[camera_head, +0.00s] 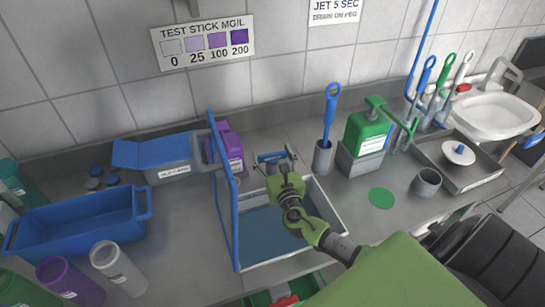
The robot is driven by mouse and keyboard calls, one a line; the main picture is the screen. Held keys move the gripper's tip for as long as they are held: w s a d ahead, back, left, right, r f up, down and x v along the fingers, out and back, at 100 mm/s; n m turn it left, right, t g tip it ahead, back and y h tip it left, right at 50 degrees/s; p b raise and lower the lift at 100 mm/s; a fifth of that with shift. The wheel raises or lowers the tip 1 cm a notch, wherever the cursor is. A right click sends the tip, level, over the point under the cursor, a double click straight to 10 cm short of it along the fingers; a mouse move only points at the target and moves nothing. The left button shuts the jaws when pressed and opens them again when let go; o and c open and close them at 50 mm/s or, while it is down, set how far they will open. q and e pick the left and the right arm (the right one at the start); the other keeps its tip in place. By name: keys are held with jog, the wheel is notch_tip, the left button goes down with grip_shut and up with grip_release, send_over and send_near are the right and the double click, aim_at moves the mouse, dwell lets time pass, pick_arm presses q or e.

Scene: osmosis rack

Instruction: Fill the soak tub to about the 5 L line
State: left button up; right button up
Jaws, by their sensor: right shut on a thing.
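A white-rimmed rectangular basin (335,205), which looks like the soak tub, sits in the counter at the middle. A flat blue surface (262,238) shows inside it; I cannot tell whether this is water or a blue floor. No 5 L line can be read. My right gripper (281,170) reaches over the basin to its back edge. It is shut on a small blue-handled fitting (271,156), which looks like a tap; the fingers partly hide it. My left gripper is not in view.
A blue frame (223,190) stands along the basin's left side. A blue crate (80,225) and bottles (117,265) are left. A purple jug (228,148) stands behind. A green dispenser (367,133), grey cup (426,182) and steel tray (480,174) are right.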

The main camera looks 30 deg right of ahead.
jog(key=shift+n+t+y+b, duration=0.3)
jog(key=shift+n+y+b, duration=0.25)
jog(key=shift+y, duration=0.35)
jog(key=shift+o, duration=0.2)
jog(key=shift+c, duration=0.2)
jog(key=o, duration=1.1)
jog(key=shift+o, duration=0.2)
jog(key=shift+s, duration=0.1)
jog(key=shift+s, duration=0.25)
jog(key=v, duration=1.1)
